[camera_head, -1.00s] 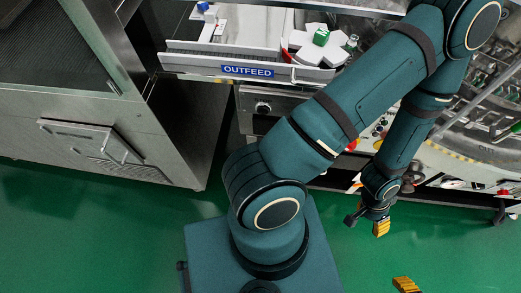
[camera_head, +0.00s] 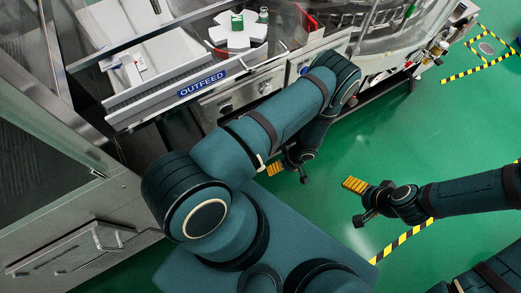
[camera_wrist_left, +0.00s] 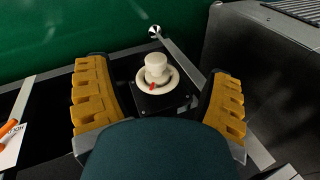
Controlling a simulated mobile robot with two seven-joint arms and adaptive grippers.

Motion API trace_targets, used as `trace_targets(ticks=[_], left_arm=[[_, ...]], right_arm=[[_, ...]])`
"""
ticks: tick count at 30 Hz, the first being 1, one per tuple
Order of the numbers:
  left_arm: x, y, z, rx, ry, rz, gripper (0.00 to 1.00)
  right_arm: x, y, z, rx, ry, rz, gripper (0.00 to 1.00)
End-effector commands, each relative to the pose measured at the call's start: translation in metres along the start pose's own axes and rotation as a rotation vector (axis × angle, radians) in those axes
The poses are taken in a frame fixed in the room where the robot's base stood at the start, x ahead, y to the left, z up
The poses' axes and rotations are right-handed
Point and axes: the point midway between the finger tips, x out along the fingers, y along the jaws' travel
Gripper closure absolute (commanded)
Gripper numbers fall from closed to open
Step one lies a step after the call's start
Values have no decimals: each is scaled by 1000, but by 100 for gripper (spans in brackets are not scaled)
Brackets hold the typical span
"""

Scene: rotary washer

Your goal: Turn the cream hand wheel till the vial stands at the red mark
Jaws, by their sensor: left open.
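The cream hand wheel (camera_wrist_left: 156,68), a pale knob on a round base with a small red patch, sits on a black plate in the left wrist view. My left gripper (camera_wrist_left: 153,80) is open, its yellow fingers on either side of the wheel in that view; contact cannot be told. The left gripper (camera_head: 276,170) also shows in the head view, low beside the machine; I cannot make out the wheel there. A small clear vial (camera_head: 263,15) stands at the white star wheel (camera_head: 238,42). My right gripper (camera_head: 354,185) is over the floor; its opening is unclear.
The OUTFEED rail (camera_head: 201,87) runs along the machine front, and a steel cabinet (camera_head: 100,195) stands at left. Green floor (camera_head: 400,130) is open at right. A dark box (camera_wrist_left: 270,70) rises right of the wheel.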

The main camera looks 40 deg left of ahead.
Motion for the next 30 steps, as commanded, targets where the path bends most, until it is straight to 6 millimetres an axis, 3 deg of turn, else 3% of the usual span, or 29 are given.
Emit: trace_targets(ticks=[6, 14, 30], left_arm=[[21, 6, -29, -151, 209, -58, 19], [34, 9, -41, -206, 275, -59, 19], [130, 1, -66, -207, 270, -59, 19]], right_arm=[[-9, -3, 1, 1, -4, 0, 15], [-7, -3, 1, 1, -5, 0, 15], [20, 7, -2, -1, 8, 0, 15]])
